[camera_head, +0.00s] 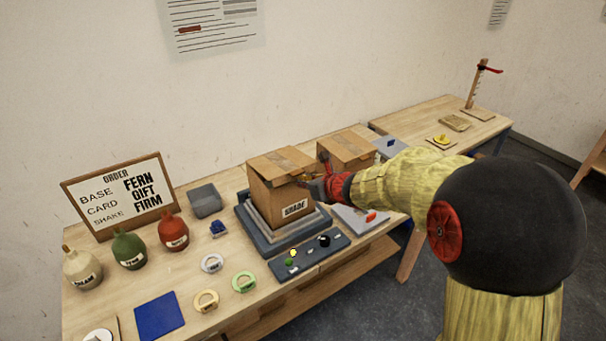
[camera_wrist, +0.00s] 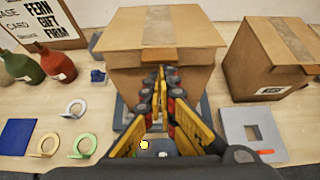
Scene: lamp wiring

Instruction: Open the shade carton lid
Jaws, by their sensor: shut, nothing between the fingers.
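The shade carton (camera_head: 283,199) is a brown cardboard box with a "SHADE" label on its front. It stands on a stepped grey base (camera_head: 262,235) in the head view. Its lid (camera_head: 289,161) lies shut across the top, and it shows in the wrist view (camera_wrist: 165,27) with a front tab (camera_wrist: 161,55) hanging over the edge. My gripper (camera_head: 308,180) is at the carton's upper right front in the head view. In the wrist view my gripper (camera_wrist: 160,72) is shut and empty, its tips just below the tab. I cannot tell whether they touch it.
A second carton (camera_head: 346,148) stands close behind and right. A dark panel with knobs (camera_head: 309,257) lies in front of the base. Bottles (camera_head: 129,249), coloured rings (camera_head: 244,282) and an order board (camera_head: 118,195) are at the left. A grey plate (camera_wrist: 244,133) lies right.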

